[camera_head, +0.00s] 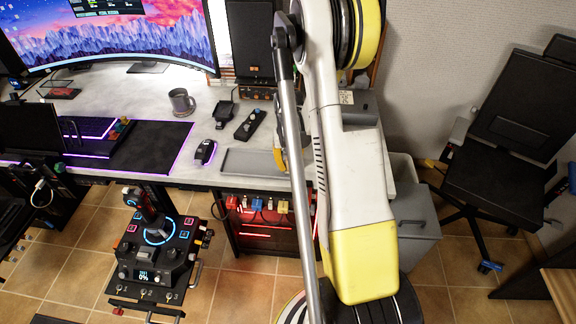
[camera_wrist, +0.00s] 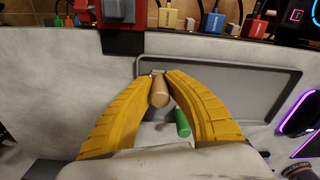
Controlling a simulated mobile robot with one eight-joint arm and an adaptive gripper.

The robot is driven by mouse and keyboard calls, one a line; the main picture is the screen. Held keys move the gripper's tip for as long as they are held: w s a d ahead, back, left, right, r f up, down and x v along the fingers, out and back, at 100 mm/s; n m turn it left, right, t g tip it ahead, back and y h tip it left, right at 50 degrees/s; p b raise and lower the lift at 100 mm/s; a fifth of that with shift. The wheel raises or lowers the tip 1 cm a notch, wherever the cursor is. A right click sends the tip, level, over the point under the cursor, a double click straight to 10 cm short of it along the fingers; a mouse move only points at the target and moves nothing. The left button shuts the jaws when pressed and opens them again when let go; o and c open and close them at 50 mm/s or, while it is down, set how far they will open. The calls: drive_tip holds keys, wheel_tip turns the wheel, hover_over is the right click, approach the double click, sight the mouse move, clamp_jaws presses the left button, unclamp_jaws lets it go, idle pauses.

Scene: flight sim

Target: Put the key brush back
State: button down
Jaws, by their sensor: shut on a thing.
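My gripper (camera_wrist: 160,74) has its two yellow fingers closed at the tips around a thing with a tan, rounded handle (camera_wrist: 160,92), which looks like the key brush. Its bristles do not show. A green handle (camera_wrist: 183,123) shows just below and to the right of it, between the fingers; I cannot tell what it belongs to. In the wrist view the gripper is over a shallow dark grey tray (camera_wrist: 270,72). In the head view the tray (camera_head: 238,162) lies at the desk's front edge, and my arm hides most of the gripper.
On the desk (camera_head: 215,98) stand a grey mug (camera_head: 181,102), a black mouse (camera_head: 204,151), a black knob box (camera_head: 250,125) and a speaker (camera_head: 251,42). Coloured plugs (camera_head: 268,205) line the front edge. A grey bin (camera_head: 416,232) and a black chair (camera_head: 500,150) stand right.

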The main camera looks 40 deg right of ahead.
sight(288, 160)
drive_tip(key=c, duration=1.5)
unclamp_jaws()
drive_tip(key=shift+o, duration=0.2)
drive_tip(key=r+p, duration=0.2)
drive_tip(key=r, duration=0.4)
drive_tip(key=r+p, duration=0.3)
drive_tip(key=r, duration=0.3)
drive_tip(key=shift+s+a+r, duration=0.15)
drive_tip(key=shift+s, duration=0.05)
drive_tip(key=a+r+n+t, duration=0.1)
drive_tip(key=a+r+n, duration=0.1)
drive_tip(key=a+r, duration=0.7)
drive_tip(key=s+a+r+n+t, duration=0.2)
drive_tip(key=s+a+r, duration=0.3)
drive_tip(key=a, duration=0.5)
drive_tip(key=s+a+r+n+t, duration=0.2)
drive_tip(key=s+a, duration=0.4)
drive_tip(key=a, duration=0.4)
wheel_tip(288, 160, up, 3)
drive_tip(key=shift+s+f+n+t, duration=0.15)
drive_tip(key=shift+n+t, duration=0.25)
drive_tip(key=shift+t, duration=0.5)
